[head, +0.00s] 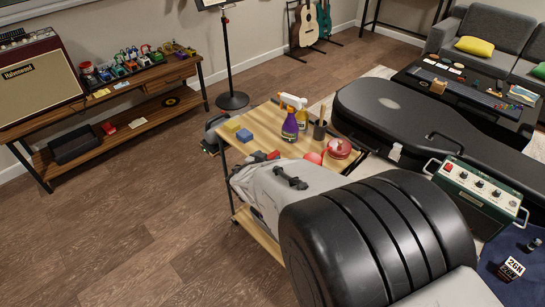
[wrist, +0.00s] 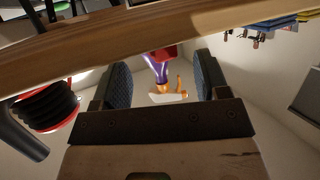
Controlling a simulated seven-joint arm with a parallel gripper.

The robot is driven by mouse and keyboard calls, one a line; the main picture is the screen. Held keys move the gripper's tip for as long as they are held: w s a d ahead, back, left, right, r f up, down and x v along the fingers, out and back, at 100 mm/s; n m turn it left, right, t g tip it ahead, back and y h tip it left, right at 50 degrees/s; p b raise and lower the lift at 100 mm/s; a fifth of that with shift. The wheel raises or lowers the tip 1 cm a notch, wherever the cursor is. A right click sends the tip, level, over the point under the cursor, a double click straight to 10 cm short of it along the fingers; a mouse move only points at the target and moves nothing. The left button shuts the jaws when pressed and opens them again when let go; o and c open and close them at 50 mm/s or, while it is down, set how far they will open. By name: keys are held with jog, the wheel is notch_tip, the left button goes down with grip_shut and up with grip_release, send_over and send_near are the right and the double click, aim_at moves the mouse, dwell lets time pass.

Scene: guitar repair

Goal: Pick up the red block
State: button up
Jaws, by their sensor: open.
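A small red block (head: 273,155) appears to lie near the front left of the wooden cart top (head: 262,117) in the head view, partly hidden by my arm. In the wrist view, a red shape (wrist: 172,49), probably this block, shows between and beyond the fingers, in front of a purple spray bottle, partly cut off by a wooden edge. My gripper (wrist: 164,82) is open, its two dark pads wide apart with nothing between them. In the head view my gripper cannot be made out clearly; my arm covers the cart's front.
A blue block (head: 244,135) and a yellow block (head: 232,125) lie at the left. A black guitar case (head: 400,110) lies to the right.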

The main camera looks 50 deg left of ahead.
aim_at(270, 157)
jog(key=shift+x, duration=1.3)
grip_shut()
jog(key=shift+r, duration=0.1)
notch_tip(270, 157, up, 10)
dwell(0.7)
